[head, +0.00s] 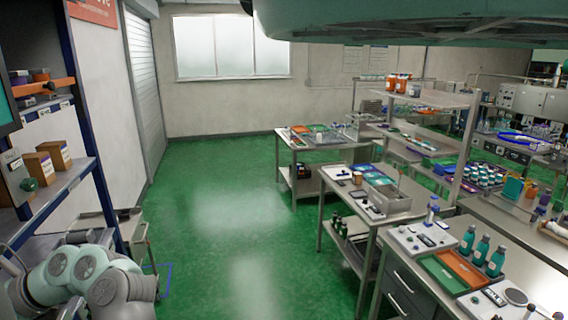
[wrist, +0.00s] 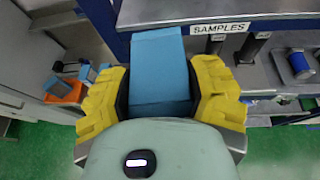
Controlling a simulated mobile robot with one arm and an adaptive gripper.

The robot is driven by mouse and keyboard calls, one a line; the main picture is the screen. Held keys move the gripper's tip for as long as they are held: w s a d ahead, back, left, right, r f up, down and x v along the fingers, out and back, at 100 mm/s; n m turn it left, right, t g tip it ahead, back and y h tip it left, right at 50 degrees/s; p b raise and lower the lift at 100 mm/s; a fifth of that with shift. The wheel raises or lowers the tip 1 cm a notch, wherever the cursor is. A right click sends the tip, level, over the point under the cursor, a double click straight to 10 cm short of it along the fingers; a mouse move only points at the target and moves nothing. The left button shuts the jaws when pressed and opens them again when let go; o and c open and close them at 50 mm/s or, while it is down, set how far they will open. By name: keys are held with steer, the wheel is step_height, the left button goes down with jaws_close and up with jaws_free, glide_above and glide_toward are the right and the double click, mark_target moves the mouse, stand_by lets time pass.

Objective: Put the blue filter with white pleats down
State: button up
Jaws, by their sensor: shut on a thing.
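The blue filter (wrist: 160,65) is a plain blue block in the wrist view. It stands between the thick yellow fingers of my gripper (wrist: 163,92), which is shut on it. No white pleats show from this angle, and its lower part is hidden by my gripper's body. Its far end overlaps the edge of a grey metal shelf with a "SAMPLES" label; I cannot tell whether it touches the shelf. In the head view my arm is at the lower left, and neither the filter nor my gripper can be made out.
Beside the filter are the SAMPLES shelf (wrist: 275,14), dark upright posts, a blue cylinder (wrist: 299,64) and an orange box (wrist: 66,92). In the head view, a shelf rack (head: 70,178) holds cartons (head: 54,154). Cluttered benches (head: 345,208) stand right; the green floor (head: 225,215) between is clear.

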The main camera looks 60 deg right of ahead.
step_height(320, 180, up, 8)
steer(key=p, duration=0.7)
steer(key=shift+p, duration=0.3)
steer(key=shift+a+f+m+t+h, duration=0.1)
steer(key=shift+f+m+t+h, duration=0.4)
steer(key=shift+m+t, duration=0.2)
steer(key=shift+f+m+t+h, duration=0.15)
steer(key=shift+m+t+h, duration=0.25)
steer(key=shift+m+h, duration=0.1)
steer(key=shift+m+t+h, duration=0.3)
steer(key=shift+m, duration=0.2)
steer(key=shift+r+m+t+h, duration=0.6)
steer(key=shift+m+h, duration=0.2)
steer(key=shift+h, duration=0.1)
steer(key=shift+w+r+m, duration=0.25)
steer(key=shift+r+m, duration=0.05)
steer(key=shift+w+f+m+t+h, duration=0.1)
steer(key=shift+w+m+t+h, duration=0.3)
steer(key=shift+m+h, duration=0.65)
steer(key=shift+w+f+m+t+h, duration=0.15)
steer(key=shift+w+m+h, duration=0.55)
steer(key=shift+h, duration=0.5)
steer(key=shift+w+f+m+t+h, duration=0.1)
steer(key=shift+w+m+t+h, duration=0.25)
steer(key=shift+m+h, duration=0.7)
